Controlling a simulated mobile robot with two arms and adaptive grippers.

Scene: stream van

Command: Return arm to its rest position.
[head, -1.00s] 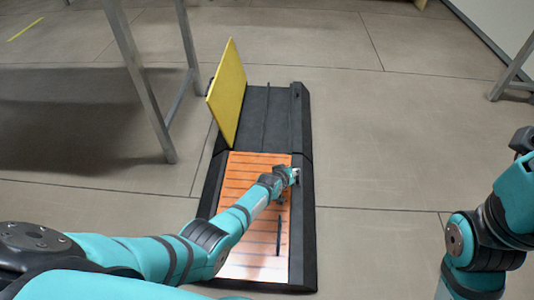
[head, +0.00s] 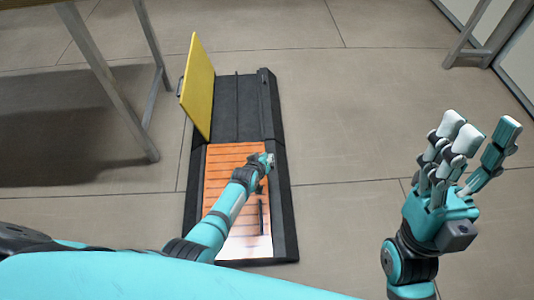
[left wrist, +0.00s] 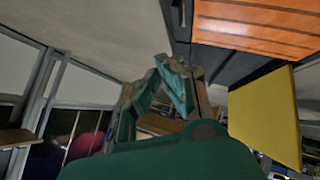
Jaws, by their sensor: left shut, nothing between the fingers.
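My left arm reaches in from the left in the head view. Its gripper (head: 265,162) is over the orange slatted panel (head: 232,154), near the panel's right edge. It is shut and empty; its fingers (left wrist: 172,75) come together in the left wrist view. My right gripper (head: 468,150) is raised at the right of the head view, over bare floor. Its fingers point up and are spread apart, with nothing between them.
A long black frame (head: 285,215) on the floor surrounds the orange panel. A yellow panel (head: 198,85) stands upright at its left; it also shows in the left wrist view (left wrist: 263,115). A metal table leg (head: 115,95) stands further left.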

